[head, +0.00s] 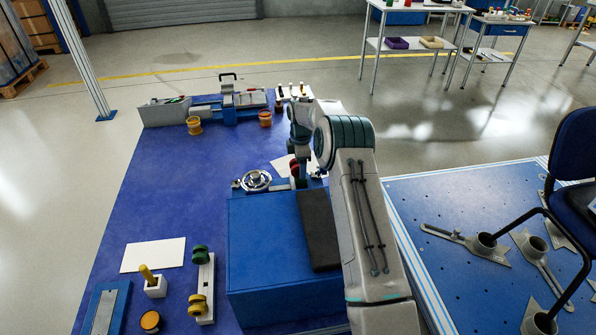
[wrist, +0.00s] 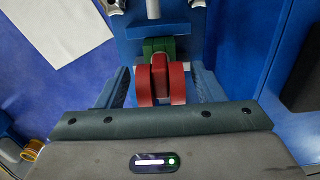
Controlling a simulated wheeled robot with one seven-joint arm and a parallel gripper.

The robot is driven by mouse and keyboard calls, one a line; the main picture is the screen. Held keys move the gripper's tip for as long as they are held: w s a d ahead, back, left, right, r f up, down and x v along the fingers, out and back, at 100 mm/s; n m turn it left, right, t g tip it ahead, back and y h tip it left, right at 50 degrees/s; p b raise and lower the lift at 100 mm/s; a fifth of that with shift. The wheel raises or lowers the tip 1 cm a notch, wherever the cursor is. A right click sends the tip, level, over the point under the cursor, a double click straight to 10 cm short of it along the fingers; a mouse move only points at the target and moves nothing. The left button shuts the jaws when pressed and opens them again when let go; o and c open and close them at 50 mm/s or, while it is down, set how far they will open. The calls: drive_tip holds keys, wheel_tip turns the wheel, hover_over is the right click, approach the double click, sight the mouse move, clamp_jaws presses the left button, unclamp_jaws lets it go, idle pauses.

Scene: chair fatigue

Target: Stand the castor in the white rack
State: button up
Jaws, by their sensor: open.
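The red castor (wrist: 144,84) sits in the middle of the wrist view, with a green part (wrist: 157,46) just behind it and blue structure around it. In the head view red (head: 293,168) shows below my wrist, partly covered by the arm. My gripper (wrist: 162,88) is open, with one ribbed finger on each side of the castor; I cannot tell whether they touch it. A narrow white rack (head: 207,275) lies at the front left of the blue table. It carries a green castor (head: 200,255) and a yellow castor (head: 197,305), with a bare stretch between them.
A large blue box (head: 262,260) with a black pad (head: 318,230) stands right of the rack. A silver ring-shaped part (head: 257,181) lies left of my gripper. A white sheet (head: 153,255) and a small white block with a yellow peg (head: 155,288) are near the rack. The table's middle left is clear.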

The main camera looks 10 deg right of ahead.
drive_tip(key=c, duration=0.9)
drive_tip(key=shift+o, duration=0.2)
drive_tip(key=shift+r, duration=0.1)
drive_tip(key=shift+r+p, duration=1.05)
drive_tip(key=shift+r, duration=0.65)
drive_tip(key=shift+r+p, duration=1.25)
drive_tip(key=shift+r, duration=0.7)
drive_tip(key=shift+r, duration=0.1)
